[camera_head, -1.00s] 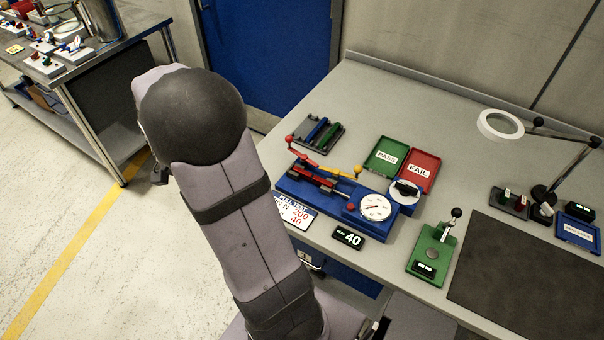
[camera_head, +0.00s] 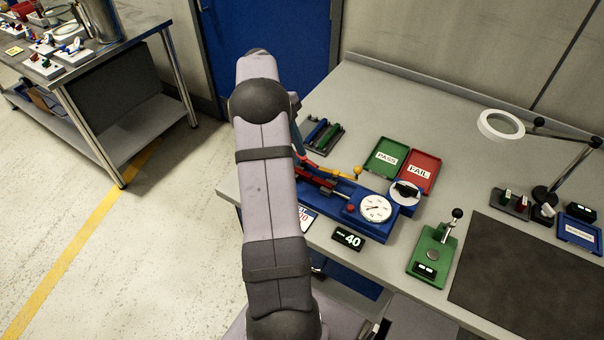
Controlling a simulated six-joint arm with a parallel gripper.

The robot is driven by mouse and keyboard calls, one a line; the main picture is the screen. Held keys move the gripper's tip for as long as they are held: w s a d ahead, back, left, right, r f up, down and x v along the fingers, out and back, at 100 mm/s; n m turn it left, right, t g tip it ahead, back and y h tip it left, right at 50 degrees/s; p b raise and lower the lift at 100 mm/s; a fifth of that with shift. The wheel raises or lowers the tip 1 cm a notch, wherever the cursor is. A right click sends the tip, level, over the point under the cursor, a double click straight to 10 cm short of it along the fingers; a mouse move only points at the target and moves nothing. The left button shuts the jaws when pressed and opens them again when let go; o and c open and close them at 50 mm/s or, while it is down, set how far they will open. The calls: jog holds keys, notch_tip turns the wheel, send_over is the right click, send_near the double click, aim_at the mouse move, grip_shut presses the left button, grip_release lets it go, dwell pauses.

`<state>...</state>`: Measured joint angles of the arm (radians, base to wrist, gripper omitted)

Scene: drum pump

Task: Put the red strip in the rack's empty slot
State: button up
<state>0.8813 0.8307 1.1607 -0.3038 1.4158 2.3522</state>
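The small dark rack (camera_head: 341,131) lies at the back left of the bench. A blue strip (camera_head: 317,131) and a green strip (camera_head: 330,136) lie in it; my arm covers its left part, so I cannot see an empty slot. Dark red parts (camera_head: 315,173) show on the blue gauge fixture (camera_head: 350,218), beside its red-and-yellow lever (camera_head: 330,171); I cannot tell whether one is the red strip. My arm stands in front of the fixture's left end. My gripper is hidden behind it.
A green PASS tray (camera_head: 384,165) and a red FAIL tray (camera_head: 418,183) lie right of the rack. A "40" display (camera_head: 347,238), a green press (camera_head: 430,258) and a dark mat (camera_head: 520,285) are nearer the front. The back of the bench is clear.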

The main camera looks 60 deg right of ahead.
aim_at(306, 174)
jog(key=shift+p+x, duration=1.7)
jog(key=shift+x, duration=1.2)
jog(key=shift+s+d+f, duration=0.15)
jog(key=shift+f, duration=0.45)
jog(key=shift+c, duration=0.6)
grip_shut()
